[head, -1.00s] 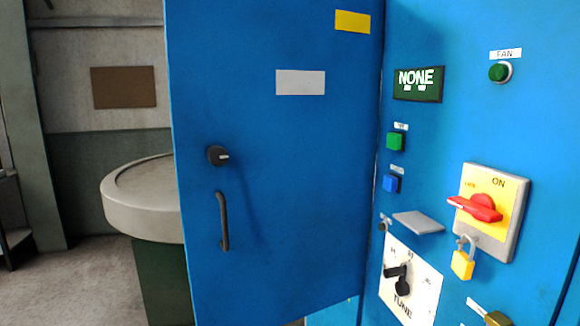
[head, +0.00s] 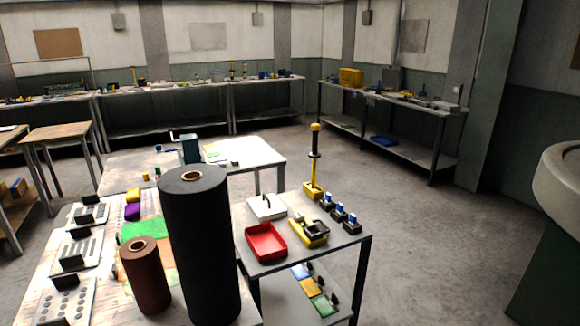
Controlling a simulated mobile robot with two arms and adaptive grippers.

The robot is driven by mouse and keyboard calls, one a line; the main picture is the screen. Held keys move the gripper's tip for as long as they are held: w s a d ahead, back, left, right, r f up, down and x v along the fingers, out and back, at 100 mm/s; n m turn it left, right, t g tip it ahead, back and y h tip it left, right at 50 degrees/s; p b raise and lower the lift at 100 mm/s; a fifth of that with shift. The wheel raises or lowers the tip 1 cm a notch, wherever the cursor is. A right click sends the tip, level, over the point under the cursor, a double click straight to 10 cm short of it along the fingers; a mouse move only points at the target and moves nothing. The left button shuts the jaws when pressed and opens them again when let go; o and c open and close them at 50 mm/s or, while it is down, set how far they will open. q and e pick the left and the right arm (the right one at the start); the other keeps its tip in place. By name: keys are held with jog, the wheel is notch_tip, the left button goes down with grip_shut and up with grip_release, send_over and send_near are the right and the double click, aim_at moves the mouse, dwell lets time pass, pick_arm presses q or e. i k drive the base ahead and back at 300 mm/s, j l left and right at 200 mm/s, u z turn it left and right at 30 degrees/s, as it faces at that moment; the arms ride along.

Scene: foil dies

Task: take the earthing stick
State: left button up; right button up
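An upright stick (head: 314,157) with a yellow top, a dark middle and a yellow lower shaft looks like the earthing stick. It stands in a yellow base (head: 313,191) at the back edge of a small side table (head: 346,249). Nothing covers it in the head view. Neither of my grippers is in view.
Beside the stick are a red tray (head: 266,241), a yellow-black device (head: 309,233) and several small blue-topped blocks. A tall black roll (head: 200,250) and a brown roll (head: 145,275) stand on the left table. Open floor (head: 430,240) lies right; a round pale basin (head: 562,190) bounds it.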

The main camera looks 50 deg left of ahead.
aim_at(314, 155)
jog(key=u, duration=1.3)
jog(key=i+l+u, duration=0.15)
jog(key=u, duration=0.25)
jog(key=l+u, duration=0.3)
jog(key=u, duration=0.15)
jog(key=i+l+u, duration=0.1)
jog(key=l+u, duration=0.5)
jog(key=u, duration=0.25)
jog(key=i+l, duration=0.1)
jog(key=l, duration=0.8)
jog(key=i+l, duration=0.1)
jog(key=l, duration=0.8)
jog(key=i+l+u, duration=0.1)
jog(key=l, duration=0.8)
